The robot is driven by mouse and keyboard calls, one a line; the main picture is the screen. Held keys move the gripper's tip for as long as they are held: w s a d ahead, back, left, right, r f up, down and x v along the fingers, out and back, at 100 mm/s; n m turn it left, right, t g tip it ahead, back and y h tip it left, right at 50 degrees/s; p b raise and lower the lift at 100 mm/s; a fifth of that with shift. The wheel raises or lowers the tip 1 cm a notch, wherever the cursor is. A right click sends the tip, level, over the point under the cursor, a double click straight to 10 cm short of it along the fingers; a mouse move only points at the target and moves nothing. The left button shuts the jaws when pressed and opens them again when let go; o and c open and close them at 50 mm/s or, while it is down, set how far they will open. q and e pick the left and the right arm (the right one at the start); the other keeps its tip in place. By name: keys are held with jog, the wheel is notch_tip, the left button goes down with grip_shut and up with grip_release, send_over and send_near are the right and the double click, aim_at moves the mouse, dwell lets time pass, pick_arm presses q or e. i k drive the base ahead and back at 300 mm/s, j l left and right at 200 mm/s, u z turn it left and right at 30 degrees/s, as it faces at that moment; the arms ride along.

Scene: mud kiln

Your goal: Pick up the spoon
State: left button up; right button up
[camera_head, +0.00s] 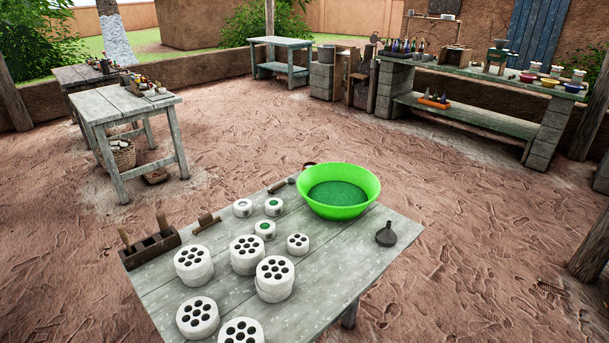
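A wooden table (345,268) stands in front of me. I cannot clearly make out a spoon on it. A dark grey piece with a round body and a short stem (386,236) lies near the table's right edge; it looks like a funnel or ladle, and I cannot tell whether it is the spoon. A small dark elongated tool (278,187) lies at the back edge, left of the bright green bowl (340,207), which holds dark green contents. Neither of my grippers is in view.
Several white perforated cylinders (275,277) and small white pots (274,206) fill the table's left and middle. A dark wooden holder with handles (150,247) sits at the left edge. The right front tabletop is clear. A long workbench (480,78) stands farther back.

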aim_at(291, 180)
jog(key=j+u, duration=0.3)
jog(key=i+j+u, duration=0.15)
jog(key=j+u, duration=0.2)
jog(key=i+j+u, duration=0.15)
jog(key=j+u, duration=0.15)
jog(key=j, duration=0.15)
jog(key=i+j+u, duration=0.1)
jog(key=i+j, duration=0.2)
jog(key=i+j+u, duration=0.15)
jog(key=i+j, duration=0.15)
jog(key=i, duration=0.15)
jog(key=i+j+u, duration=0.1)
jog(key=i, duration=0.3)
jog(key=i+j+u, duration=0.15)
jog(key=i+j, duration=0.15)
jog(key=i, duration=0.15)
jog(key=i+z, duration=0.25)
jog(key=z, duration=0.2)
jog(key=i+z, duration=0.25)
jog(key=z, duration=0.2)
jog(key=i+j+z, duration=0.1)
jog(key=i+z, duration=0.15)
jog(key=z, duration=0.15)
jog(key=i+j+z, duration=0.2)
jog(key=z, duration=0.25)
